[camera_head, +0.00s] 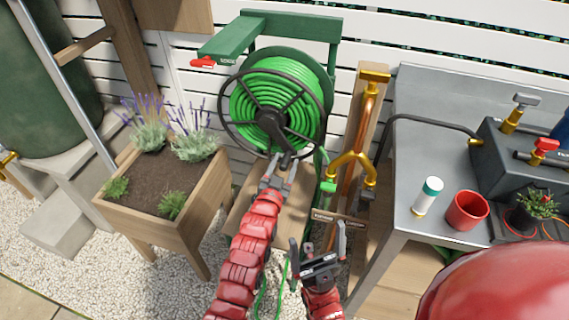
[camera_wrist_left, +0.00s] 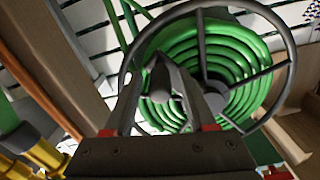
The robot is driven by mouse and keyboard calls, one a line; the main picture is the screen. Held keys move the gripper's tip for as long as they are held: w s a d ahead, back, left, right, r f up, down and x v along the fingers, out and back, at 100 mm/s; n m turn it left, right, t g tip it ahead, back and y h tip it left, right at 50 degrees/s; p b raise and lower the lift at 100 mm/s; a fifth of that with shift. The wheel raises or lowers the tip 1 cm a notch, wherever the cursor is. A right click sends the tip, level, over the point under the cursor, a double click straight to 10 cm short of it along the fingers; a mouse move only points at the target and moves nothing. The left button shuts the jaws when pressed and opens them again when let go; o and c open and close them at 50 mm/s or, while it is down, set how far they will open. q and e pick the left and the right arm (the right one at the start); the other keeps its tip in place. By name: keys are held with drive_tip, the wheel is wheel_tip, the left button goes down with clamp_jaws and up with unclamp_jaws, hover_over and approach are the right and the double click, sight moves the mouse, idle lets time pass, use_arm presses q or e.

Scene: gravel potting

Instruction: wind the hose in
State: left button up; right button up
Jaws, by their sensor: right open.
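The hose reel (camera_head: 234,143) has a dark spoked wheel and hangs under a green bracket (camera_head: 290,25) on the white fence. Green hose (camera_head: 262,97) lies in many turns on its drum, and a thin green length (camera_head: 283,275) hangs low beside my left arm. My left gripper (camera_head: 279,165) is at the wheel's lower edge, its fingers closed about the grey crank handle (camera_head: 286,159). The handle's knob (camera_wrist_left: 160,92) shows between the fingers in the left wrist view. My right gripper (camera_head: 317,240) is open and empty, low and right of the reel.
A wooden planter (camera_head: 190,215) with lavender stands left. A copper pipe with a brass tap (camera_head: 352,165) rises right of the reel.

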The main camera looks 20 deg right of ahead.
use_arm(q)
clamp_jaws()
idle(1.2)
